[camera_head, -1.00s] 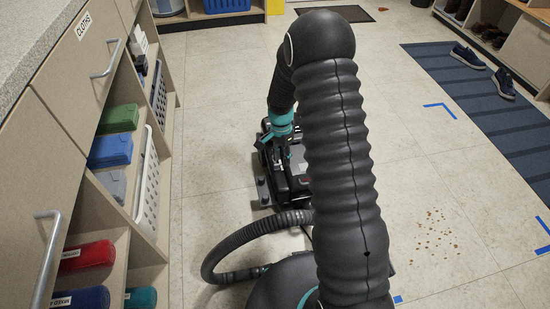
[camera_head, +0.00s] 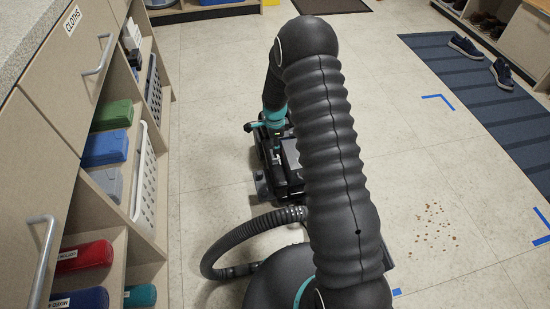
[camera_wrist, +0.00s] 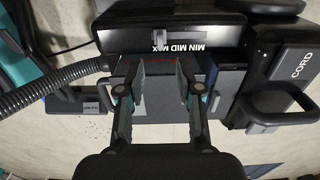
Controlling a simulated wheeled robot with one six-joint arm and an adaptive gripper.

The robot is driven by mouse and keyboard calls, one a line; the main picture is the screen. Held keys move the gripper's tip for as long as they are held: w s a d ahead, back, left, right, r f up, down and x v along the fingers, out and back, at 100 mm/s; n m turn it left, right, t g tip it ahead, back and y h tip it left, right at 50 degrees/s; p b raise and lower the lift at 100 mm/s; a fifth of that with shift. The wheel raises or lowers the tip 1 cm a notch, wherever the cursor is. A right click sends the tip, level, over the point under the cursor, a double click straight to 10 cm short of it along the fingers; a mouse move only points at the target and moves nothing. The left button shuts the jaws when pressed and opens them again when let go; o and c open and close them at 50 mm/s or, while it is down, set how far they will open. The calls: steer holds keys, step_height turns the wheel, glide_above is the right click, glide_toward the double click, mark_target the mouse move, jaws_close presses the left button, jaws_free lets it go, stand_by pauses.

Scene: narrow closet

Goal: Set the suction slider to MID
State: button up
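The suction slider panel (camera_wrist: 178,47) lettered MIN MID MAX shows in the wrist view on the dark vacuum body, just beyond my fingertips. The lettering is upside down in that view. In the head view the vacuum (camera_head: 291,160) stands on the floor, partly hidden behind my arm. My fingertips are too small and covered there to make out.
A ribbed hose (camera_head: 236,238) curves over the floor left of my arm. Cabinets with a CLOTHS drawer (camera_head: 85,45) and open shelves line the left. Crumbs (camera_head: 435,228) and a blue striped mat (camera_head: 478,90) lie to the right. A CORD part (camera_wrist: 300,65) sits beside the slider panel.

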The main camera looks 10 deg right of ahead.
mark_target(275, 159)
step_height(275, 159, down, 8)
steer(key=shift+f, duration=0.1)
stand_by(0.4)
jaws_close()
